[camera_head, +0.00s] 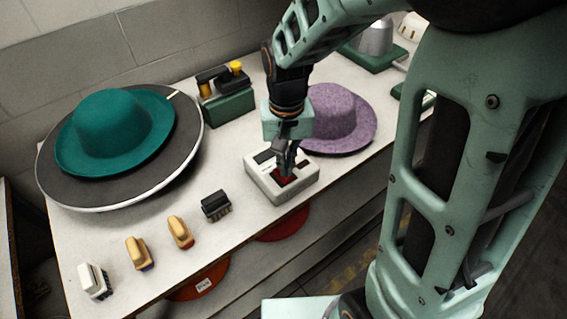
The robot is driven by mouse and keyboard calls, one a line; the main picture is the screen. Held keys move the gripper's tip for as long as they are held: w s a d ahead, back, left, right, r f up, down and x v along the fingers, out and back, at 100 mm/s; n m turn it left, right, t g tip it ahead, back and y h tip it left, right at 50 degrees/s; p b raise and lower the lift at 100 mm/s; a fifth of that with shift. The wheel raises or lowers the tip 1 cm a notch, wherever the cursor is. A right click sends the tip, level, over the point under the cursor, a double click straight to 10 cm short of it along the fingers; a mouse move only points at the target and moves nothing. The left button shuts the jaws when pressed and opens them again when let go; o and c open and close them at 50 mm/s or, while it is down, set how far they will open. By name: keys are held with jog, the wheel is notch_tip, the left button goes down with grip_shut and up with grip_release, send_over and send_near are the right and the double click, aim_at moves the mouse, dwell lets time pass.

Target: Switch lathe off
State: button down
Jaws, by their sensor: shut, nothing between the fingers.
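A white switch box (262,184) with a red rocker (285,180) on its top sits near the front edge of the table. My gripper (285,172) is shut and empty, pointing down right over the red rocker. The fingertips look to be at the rocker, but I cannot tell whether they touch it. They hide part of the rocker, so its position cannot be read. The lathe (116,125) seems to be the round dark disc at the left, with a teal hat (105,122) on it. I cannot tell whether it is turning.
A purple hat (345,118) lies right behind the switch box. A green device with yellow knobs (225,95) stands at the back. Several brushes, including a black one (215,205) and a wooden one (180,231), lie front left. Bare table (110,235) lies between.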

jog(key=shift+r+p, duration=2)
jog(key=shift+r, duration=0.85)
